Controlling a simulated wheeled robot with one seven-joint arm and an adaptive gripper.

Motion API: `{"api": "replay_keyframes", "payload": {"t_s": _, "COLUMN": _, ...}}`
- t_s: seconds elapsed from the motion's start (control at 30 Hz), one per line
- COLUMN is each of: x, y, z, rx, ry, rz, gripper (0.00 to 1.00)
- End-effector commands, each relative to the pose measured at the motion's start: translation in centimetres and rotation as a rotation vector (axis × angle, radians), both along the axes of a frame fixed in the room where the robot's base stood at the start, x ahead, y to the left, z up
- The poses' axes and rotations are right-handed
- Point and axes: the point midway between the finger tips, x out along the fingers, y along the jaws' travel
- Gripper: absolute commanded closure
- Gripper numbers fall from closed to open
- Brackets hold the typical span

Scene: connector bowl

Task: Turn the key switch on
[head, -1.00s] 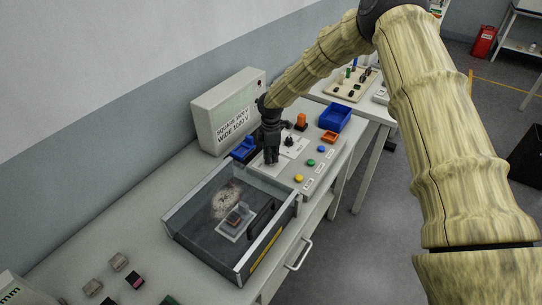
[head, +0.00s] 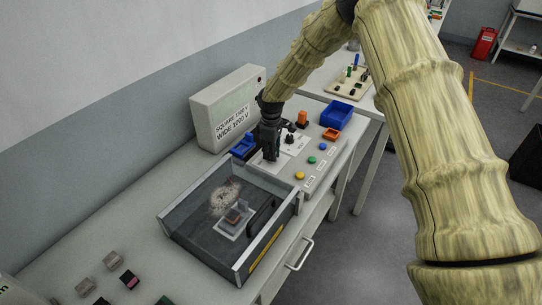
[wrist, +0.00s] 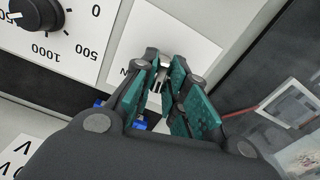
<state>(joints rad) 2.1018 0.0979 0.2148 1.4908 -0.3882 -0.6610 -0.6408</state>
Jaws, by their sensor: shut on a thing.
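My gripper (wrist: 163,75) points down at a white plate (wrist: 180,35) on the bench panel. Its teal-padded fingers are closed on a small metal key (wrist: 158,82), which shows as a silvery sliver between the fingertips. The fingers cover most of the key switch and part of the plate's lettering, so the key's exact angle cannot be told. In the head view my gripper (head: 270,156) stands over the left part of the panel, just behind the clear-walled case, and hides the key switch.
A clear-walled case (head: 250,262) with a dark handle stands close in front of my gripper. A grey box with lettering (head: 228,110) stands behind it. Yellow (head: 299,175), green (head: 311,160) and blue buttons line the panel's right side. A black dial (wrist: 38,14) is nearby.

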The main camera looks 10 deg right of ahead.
Motion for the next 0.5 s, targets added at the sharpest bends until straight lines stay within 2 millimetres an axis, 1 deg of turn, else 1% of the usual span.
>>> {"api": "replay_keyframes", "payload": {"t_s": 0.03, "x": -0.41, "y": -0.05, "z": -0.66, "rx": -0.003, "ry": 0.009, "rz": -0.043, "gripper": 1.00}}
{"api": "replay_keyframes", "payload": {"t_s": 0.5, "x": -0.40, "y": 0.00, "z": -0.54, "rx": -0.005, "ry": 0.008, "rz": -0.489, "gripper": 1.00}}
